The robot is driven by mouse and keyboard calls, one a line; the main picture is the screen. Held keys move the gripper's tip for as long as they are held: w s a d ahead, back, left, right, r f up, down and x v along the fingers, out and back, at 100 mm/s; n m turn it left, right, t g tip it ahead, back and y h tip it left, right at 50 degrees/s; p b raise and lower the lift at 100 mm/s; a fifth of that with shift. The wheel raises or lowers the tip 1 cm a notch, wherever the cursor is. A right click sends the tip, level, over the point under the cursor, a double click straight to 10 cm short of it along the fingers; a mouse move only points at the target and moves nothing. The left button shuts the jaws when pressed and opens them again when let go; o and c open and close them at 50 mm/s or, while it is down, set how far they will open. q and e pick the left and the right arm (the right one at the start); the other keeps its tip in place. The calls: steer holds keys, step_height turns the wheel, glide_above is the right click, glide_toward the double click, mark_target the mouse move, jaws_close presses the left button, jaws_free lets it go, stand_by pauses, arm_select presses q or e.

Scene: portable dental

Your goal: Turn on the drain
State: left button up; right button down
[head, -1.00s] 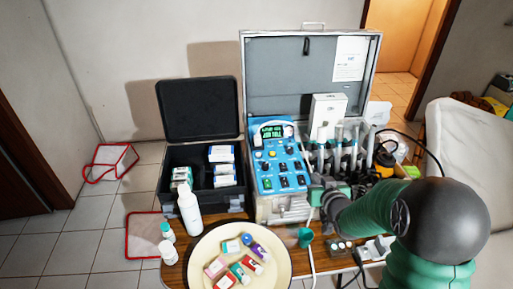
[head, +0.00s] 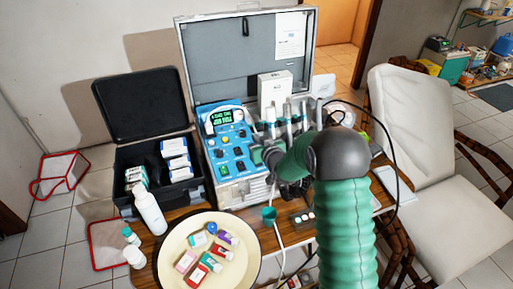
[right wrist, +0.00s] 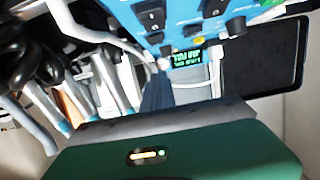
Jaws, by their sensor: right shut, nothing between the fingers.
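The blue control panel (head: 228,145) of the dental unit carries a lit green display, knobs and switches. It also shows upside down in the right wrist view (right wrist: 180,18), with its display (right wrist: 187,58) below the knobs. I cannot tell which control is the drain's. My right gripper (head: 260,156) is shut and empty at the right edge of the panel, partly hidden by my own arm. In the right wrist view its grey fingers (right wrist: 157,92) point towards the panel; contact cannot be told. My left gripper is not in view.
The open silver case (head: 245,60) stands behind the panel, with handpieces and hoses (head: 292,118) on its right. A black case (head: 150,105) stands on the left. A round tray (head: 172,268) with small boxes, a white bottle (head: 149,212) and a green cup (head: 268,213) are in front.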

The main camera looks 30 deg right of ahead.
mark_target(251, 143)
steer(key=f, duration=0.4)
steer(key=shift+a, duration=0.25)
steer(key=shift+d, duration=0.1)
steer(key=shift+f+b, duration=0.5)
steer(key=shift+b, duration=0.15)
steer(key=shift+r+p, duration=0.25)
steer(key=shift+p, duration=0.05)
steer(key=shift+r, duration=0.1)
steer(key=shift+r+p, duration=0.5)
steer(key=shift+r, duration=0.2)
